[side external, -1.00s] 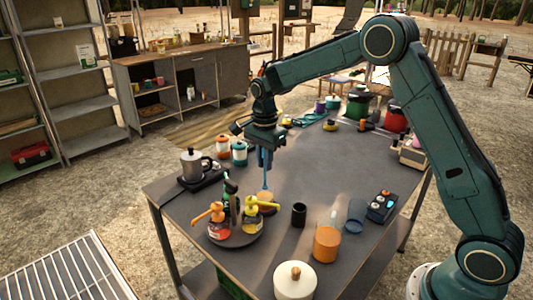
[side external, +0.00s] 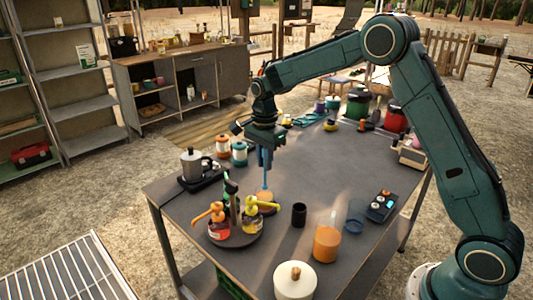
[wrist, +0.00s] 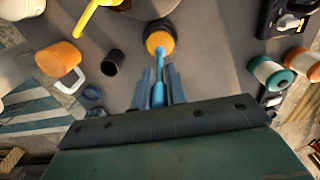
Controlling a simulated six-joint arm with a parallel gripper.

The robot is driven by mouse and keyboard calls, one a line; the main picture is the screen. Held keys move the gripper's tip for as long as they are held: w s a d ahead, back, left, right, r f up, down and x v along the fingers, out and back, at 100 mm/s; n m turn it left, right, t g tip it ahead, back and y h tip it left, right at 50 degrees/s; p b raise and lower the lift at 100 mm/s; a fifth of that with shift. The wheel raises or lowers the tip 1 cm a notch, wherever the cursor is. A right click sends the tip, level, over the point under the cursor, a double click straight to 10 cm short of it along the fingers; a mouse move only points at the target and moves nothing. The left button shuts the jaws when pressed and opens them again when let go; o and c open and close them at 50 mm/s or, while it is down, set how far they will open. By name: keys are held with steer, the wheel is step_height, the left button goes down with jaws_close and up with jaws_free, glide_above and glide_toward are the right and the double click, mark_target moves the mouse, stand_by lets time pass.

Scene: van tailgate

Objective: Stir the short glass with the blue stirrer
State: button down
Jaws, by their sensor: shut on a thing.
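The blue stirrer (wrist: 160,66) is upright in my gripper (side external: 265,157), which is shut on its upper part. Its lower end reaches into the short glass (wrist: 160,37), which holds something orange. In the side view, the short glass (side external: 267,203) stands on the table behind a yellow-topped bottle, which partly hides it. The stirrer's tip is inside the glass, and I cannot tell how deep it goes. The gripper's fingers stay above the rim.
A round tray with orange- and yellow-topped bottles (side external: 219,222) stands close in front of the glass. A black cup (side external: 299,214) and an orange container (side external: 326,243) are to the right. A moka pot (side external: 191,163) stands left. The table's middle is clear.

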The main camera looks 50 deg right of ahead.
steer(key=shift+r, duration=0.1)
steer(key=shift+r, duration=2.45)
